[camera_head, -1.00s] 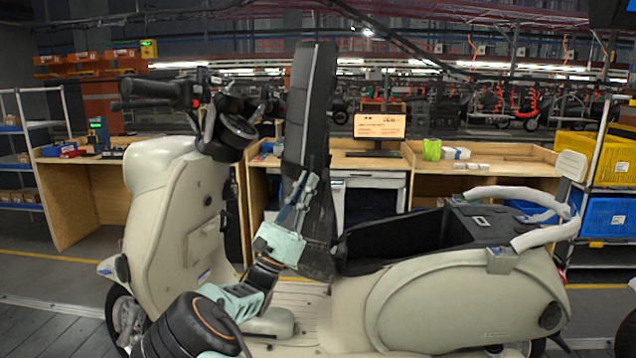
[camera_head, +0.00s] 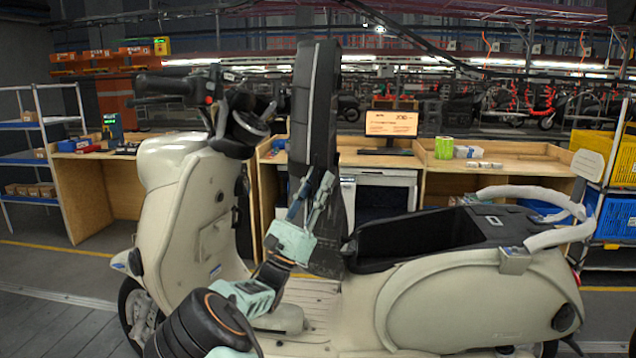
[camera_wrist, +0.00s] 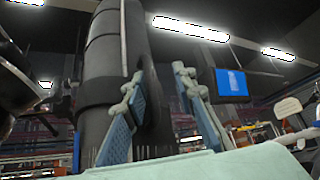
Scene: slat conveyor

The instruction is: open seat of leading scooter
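The cream scooter (camera_head: 440,300) stands side-on, front to the left. Its black seat (camera_head: 316,105) is raised and stands upright on its front edge. The open storage bay (camera_head: 405,238) shows behind it. My gripper (camera_head: 314,192) is at the lower part of the raised seat, on the near side. In the wrist view the seat (camera_wrist: 103,60) rises behind the left finger, and the two fingers (camera_wrist: 160,92) are spread apart with nothing clearly held between them. I cannot tell whether a finger touches the seat.
The handlebar (camera_head: 165,86) and front shield (camera_head: 185,220) are left of my arm. The grab rail (camera_head: 540,200) is at the rear. Wooden workbenches (camera_head: 500,160) with a monitor (camera_head: 391,124) stand behind the scooter. A shelf rack (camera_head: 35,150) is at far left, with blue crates (camera_head: 615,222) at right.

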